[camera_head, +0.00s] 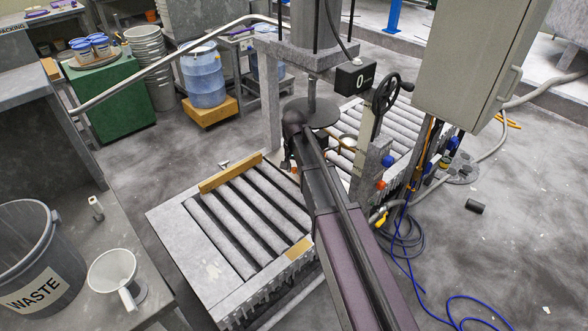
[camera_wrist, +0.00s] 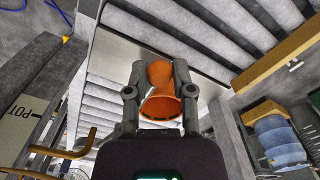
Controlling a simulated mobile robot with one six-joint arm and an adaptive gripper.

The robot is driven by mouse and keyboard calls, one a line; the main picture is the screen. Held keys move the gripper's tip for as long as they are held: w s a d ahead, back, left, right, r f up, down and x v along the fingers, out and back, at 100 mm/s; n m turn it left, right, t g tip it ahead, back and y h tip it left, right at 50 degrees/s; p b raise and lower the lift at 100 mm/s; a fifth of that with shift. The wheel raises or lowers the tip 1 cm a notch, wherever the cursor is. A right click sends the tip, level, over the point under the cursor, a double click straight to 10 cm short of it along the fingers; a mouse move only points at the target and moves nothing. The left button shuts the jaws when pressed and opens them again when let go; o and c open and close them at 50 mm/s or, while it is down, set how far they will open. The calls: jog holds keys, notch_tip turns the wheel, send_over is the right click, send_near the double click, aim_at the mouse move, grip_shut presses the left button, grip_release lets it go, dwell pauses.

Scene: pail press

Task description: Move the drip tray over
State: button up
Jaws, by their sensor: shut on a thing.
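My gripper (camera_wrist: 160,84) is shut on an orange, flared piece (camera_wrist: 159,73) with a hollow-looking near end, in the middle of the wrist view. A flat grey plate (camera_wrist: 125,58) lies just beyond it, beside rollers. It may be the drip tray; I cannot tell whether the orange piece is joined to it. In the head view my gripper is mostly hidden behind my arm, beneath the press's round plate (camera_head: 312,112) and near the inner end of the front roller conveyor (camera_head: 183,255). No drip tray shows clearly in the head view.
The press has a handwheel (camera_head: 386,93) and side column to the right of my arm. A blue drum (camera_head: 204,78) stands behind. Blue hose (camera_head: 402,255) crosses the floor at right.

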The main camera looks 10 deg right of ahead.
jog(key=shift+w+a, duration=0.45)
jog(key=shift+w, duration=0.2)
jog(key=o, duration=0.9)
jog(key=shift+s, duration=0.1)
